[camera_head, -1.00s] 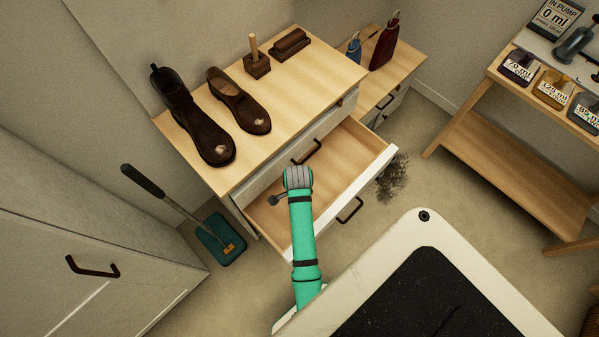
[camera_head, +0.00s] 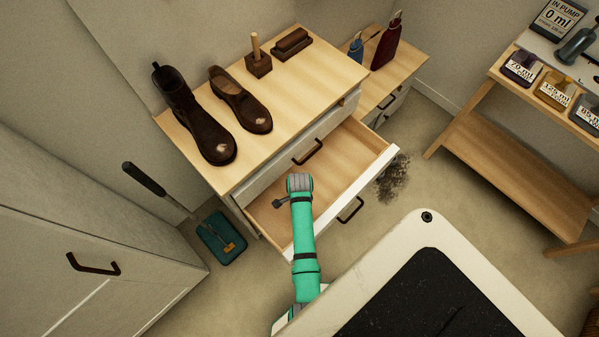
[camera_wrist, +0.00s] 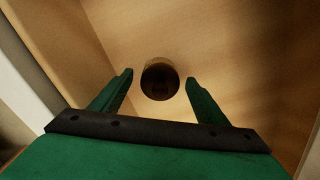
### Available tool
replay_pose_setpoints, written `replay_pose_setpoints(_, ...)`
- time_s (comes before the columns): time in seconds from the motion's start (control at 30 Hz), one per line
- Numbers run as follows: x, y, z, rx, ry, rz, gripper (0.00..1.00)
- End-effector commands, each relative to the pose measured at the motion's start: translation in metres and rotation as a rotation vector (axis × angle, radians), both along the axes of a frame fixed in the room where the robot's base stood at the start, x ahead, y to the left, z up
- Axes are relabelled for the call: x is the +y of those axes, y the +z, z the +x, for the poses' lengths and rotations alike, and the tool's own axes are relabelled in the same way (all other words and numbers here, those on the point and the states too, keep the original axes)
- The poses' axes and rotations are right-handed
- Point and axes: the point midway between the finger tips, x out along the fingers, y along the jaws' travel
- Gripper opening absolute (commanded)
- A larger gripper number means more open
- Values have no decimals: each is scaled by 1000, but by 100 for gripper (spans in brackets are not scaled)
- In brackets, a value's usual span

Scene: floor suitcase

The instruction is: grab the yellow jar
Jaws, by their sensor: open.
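A round jar (camera_wrist: 160,80) with a dark top and a dull yellowish rim stands in the open drawer in the wrist view. My gripper (camera_wrist: 159,77) is open, with one green finger on each side of the jar and a visible gap on both sides. I cannot tell how deep the fingertips reach along it. In the head view my arm extends over the open drawer (camera_head: 345,160), and the jar and fingers are hidden there.
The drawer's walls and front close around my gripper. Above it, the cabinet top (camera_head: 300,75) holds a dark boot (camera_head: 190,115), a shoe (camera_head: 240,98) and brushes. A shelf (camera_head: 510,165) with labelled bottles, including an amber one (camera_head: 555,88), stands at the right.

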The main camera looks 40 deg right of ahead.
Motion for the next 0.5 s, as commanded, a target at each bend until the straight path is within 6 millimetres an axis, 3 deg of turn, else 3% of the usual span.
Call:
replay_pose_setpoints(0.33, 0, -10, 1, -1, 1, 0, 68)
replay_pose_setpoints(0.37, 0, -10, 1, -1, 1, 0, 66)
replay_pose_setpoints(0.5, 0, -10, 0, -1, 1, 0, 32)
